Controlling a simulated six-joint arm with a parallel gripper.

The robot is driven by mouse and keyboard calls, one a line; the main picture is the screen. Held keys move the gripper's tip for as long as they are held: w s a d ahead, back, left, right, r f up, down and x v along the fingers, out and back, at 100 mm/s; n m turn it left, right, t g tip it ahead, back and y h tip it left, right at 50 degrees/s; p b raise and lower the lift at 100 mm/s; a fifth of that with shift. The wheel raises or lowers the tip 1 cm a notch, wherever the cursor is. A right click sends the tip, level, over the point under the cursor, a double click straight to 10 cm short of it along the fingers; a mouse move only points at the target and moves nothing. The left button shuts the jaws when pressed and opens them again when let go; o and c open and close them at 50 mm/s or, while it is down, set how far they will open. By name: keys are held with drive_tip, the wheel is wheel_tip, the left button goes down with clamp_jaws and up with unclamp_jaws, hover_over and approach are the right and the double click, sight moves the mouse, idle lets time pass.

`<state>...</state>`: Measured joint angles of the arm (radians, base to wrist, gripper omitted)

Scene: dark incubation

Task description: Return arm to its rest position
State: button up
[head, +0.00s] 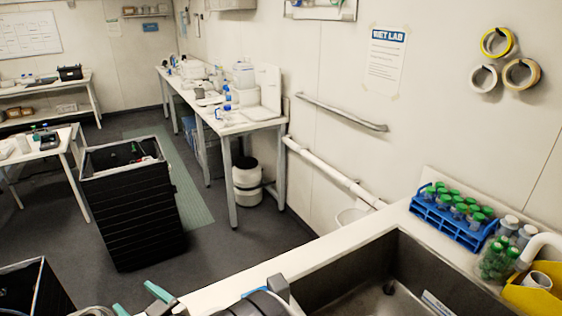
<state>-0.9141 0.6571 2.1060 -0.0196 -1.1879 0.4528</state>
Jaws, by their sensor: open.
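My gripper (139,300) shows at the bottom edge of the head view, left of centre. Its two teal fingertips are spread apart, with nothing visible between them. It is by the left end of the white counter (305,262), in front of the open floor. Most of the gripper body is cut off by the frame's bottom edge. Part of my arm shows to its right, in front of the sink's left corner.
A dark sink (345,278) is set in the counter. A blue rack (447,223) of green-capped tubes, jars (508,229) and a yellow container (530,297) stand at right. A black open-topped bin (132,215) stands beyond on grey floor; another dark bin (45,287) is lower left.

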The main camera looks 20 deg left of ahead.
drive_tip(key=w+d+r+m+t+h, duration=0.85)
drive_tip(key=w+d+r, duration=0.9)
drive_tip(key=r, duration=0.35)
drive_tip(key=w+d+r+m+t+h, duration=0.15)
drive_tip(key=d+m+h, duration=0.4)
drive_tip(key=d, duration=0.95)
drive_tip(key=s+d+m+h, duration=0.3)
drive_tip(key=s+d+h, duration=0.3)
drive_tip(key=d, duration=0.9)
drive_tip(key=s+a+f+n+y, duration=0.1)
drive_tip(key=a+f+n+y, duration=0.15)
drive_tip(key=a+f, duration=0.4)
drive_tip(key=s+a+f+n+y, duration=0.1)
drive_tip(key=a+f+y, duration=0.2)
drive_tip(key=a, duration=0.7)
drive_tip(key=s+a+f+n+y, duration=0.2)
drive_tip(key=s+a+f, duration=0.2)
drive_tip(key=a, duration=0.3)
drive_tip(key=s+a+f+n+g+y, duration=0.1)
drive_tip(key=s+a+f+n+y, duration=0.1)
drive_tip(key=s+a+f, duration=0.3)
drive_tip(key=shift+s+a+f+y, duration=0.2)
drive_tip(key=shift+a+f+y, duration=0.5)
drive_tip(key=shift+a, duration=1)
